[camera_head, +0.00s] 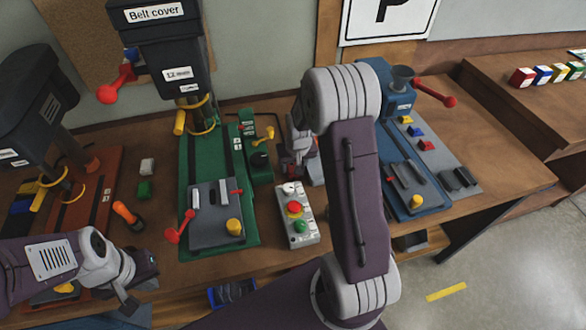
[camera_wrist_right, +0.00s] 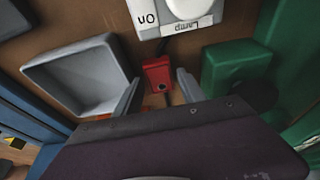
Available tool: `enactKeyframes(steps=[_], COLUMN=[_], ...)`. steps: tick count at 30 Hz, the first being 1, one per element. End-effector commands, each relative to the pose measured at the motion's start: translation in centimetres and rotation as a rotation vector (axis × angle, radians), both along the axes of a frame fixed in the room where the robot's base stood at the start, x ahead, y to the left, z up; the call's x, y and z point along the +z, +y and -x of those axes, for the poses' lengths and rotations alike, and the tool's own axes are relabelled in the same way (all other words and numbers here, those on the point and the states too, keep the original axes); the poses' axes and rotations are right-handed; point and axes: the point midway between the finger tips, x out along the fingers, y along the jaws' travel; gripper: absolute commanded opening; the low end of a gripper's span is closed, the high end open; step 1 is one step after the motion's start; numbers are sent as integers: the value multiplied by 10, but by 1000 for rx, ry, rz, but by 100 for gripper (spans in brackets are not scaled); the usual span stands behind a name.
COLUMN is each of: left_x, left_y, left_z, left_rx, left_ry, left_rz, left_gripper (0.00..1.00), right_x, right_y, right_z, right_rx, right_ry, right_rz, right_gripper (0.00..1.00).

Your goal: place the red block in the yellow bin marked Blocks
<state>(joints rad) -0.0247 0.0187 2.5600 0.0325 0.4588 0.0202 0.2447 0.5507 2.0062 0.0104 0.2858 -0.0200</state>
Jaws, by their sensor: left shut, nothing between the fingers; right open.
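A small red block-like piece (camera_wrist_right: 158,73) with a dark spot on its front lies between the fingers of my right gripper (camera_wrist_right: 158,92) in the right wrist view. The fingers are open on either side of it; I cannot tell whether either touches it. In the head view my right gripper (camera_head: 300,150) is low over the bench behind the button box, and its arm hides much of that area. My left gripper (camera_head: 130,292) is shut and empty near the front left bench edge. I see no yellow bin marked Blocks in either view.
A grey open tray (camera_wrist_right: 45,75) is left of the red piece. The button box (camera_head: 297,228) is in front of the right gripper, beside the green drill press base (camera_head: 190,225). A blue machine (camera_head: 410,205) stands right. Several coloured cubes (camera_head: 523,77) sit on the far-right bench.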

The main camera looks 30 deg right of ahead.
Motion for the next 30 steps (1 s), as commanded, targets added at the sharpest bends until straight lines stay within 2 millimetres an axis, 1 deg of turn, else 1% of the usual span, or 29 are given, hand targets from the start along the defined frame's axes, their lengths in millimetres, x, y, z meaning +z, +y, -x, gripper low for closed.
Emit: enactKeyframes(steps=[1,3,8,9,11,12,14,23,26,30], left_x=[0,0,0,0,0,0,0,0,-1,-1], left_y=[0,0,0,0,0,0,0,0,0,0], left_z=[0,0,0,0,0,0,0,0,0,0], left_rx=[0,0,0,0,0,0,0,0,0,0], left_ry=[0,0,0,0,0,0,0,0,0,0], left_rz=[0,0,0,0,0,0,0,0,0,0], left_gripper=[0,0,0,0,0,0,0,0,0,0], right_x=[-6,-9,-10,-10,-10,-9,-9,-7,1,24], right_y=[0,-1,-1,-1,-1,-1,-1,-1,-1,-1], right_z=[-1,-2,-3,-3,-3,-3,-3,-3,-4,-4], right_rx=[0,-1,-1,-1,-1,-1,-1,-1,-1,-1], right_ry=[2,0,-1,-1,-1,-1,-1,-3,-5,-7], right_rz=[0,0,0,0,0,0,0,0,1,1], right_gripper=[47,47,47,44,28,17,0,0,0,0])
